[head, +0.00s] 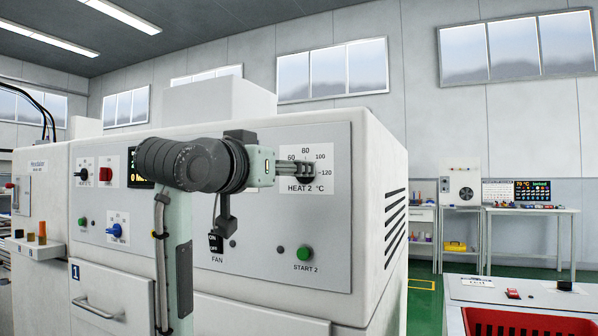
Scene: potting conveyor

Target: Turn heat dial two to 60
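Heat dial two is on the grey front panel of the white machine, on a white scale plate (321,186) marked 60, 80, 100 and 120 and lettered HEAT 2 °C. My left gripper (308,170) reaches from the left across the panel, its fingertips at the middle of this scale. The fingers lie close together over the dial's place and hide most of the knob, so its pointer cannot be read. I cannot tell whether they grip it. My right gripper is not in view.
Below the scale are a green START 2 button (304,253) and a black FAN switch (215,243). Further left are the HEAT 1 dial (84,163), a red knob (106,175) and a blue dial (115,231).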

